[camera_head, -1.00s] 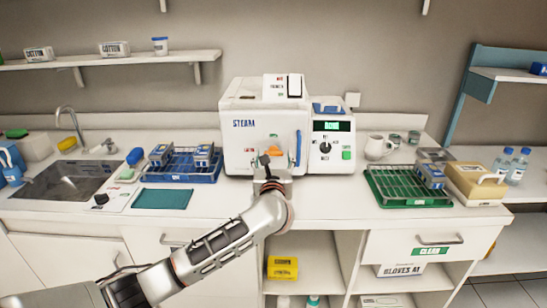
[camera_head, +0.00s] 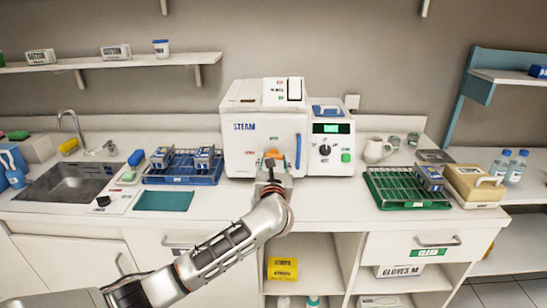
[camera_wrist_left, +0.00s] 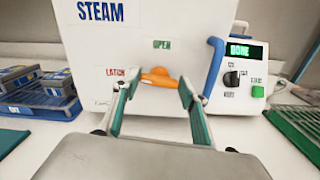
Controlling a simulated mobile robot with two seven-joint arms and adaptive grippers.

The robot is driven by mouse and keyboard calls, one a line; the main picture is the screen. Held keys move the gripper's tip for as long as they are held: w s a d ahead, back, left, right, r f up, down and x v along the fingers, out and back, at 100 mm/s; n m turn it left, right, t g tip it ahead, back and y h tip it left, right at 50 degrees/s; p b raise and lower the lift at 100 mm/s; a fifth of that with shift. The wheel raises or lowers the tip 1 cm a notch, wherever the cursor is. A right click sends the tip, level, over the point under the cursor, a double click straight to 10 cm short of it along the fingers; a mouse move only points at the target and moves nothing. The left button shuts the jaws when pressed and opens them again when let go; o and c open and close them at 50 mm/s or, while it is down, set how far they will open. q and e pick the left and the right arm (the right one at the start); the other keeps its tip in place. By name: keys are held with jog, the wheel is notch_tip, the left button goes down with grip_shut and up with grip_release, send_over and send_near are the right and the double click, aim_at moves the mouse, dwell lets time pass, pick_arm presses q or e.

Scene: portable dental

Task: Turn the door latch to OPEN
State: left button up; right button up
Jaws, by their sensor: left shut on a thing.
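The white steam sterilizer (camera_head: 240,147) stands on the counter, its door front facing me. The orange door latch (camera_wrist_left: 158,78) lies roughly level, between a red LATCH label (camera_wrist_left: 115,72) at its left and a green OPEN label (camera_wrist_left: 162,44) above it. My left gripper (camera_head: 270,166) is at the door front, shut on the latch. In the wrist view its fingers (camera_wrist_left: 157,92) stand on either side of the latch. In the head view they partly hide it. My right gripper is not in view.
A blue vertical handle (camera_head: 298,150) is just right of the latch. The control panel (camera_head: 331,128) reads DONE. A blue rack (camera_head: 180,178) stands left and a green rack (camera_head: 410,203) right. The counter in front of the sterilizer is mostly clear.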

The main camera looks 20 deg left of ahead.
pick_arm(q)
jog(key=shift+d+f+m+p, duration=0.15)
jog(key=shift+m+p, duration=1)
jog(key=shift+m, duration=2.9)
jog(key=shift+d+f+m+p, duration=0.1)
jog(key=shift+m+p, duration=1)
jog(key=shift+m, duration=2.95)
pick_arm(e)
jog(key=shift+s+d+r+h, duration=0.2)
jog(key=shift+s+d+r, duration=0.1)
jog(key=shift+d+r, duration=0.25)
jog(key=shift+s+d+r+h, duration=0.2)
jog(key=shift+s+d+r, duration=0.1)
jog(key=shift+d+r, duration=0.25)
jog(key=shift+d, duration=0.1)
pick_arm(q)
jog(key=o, duration=1.1)
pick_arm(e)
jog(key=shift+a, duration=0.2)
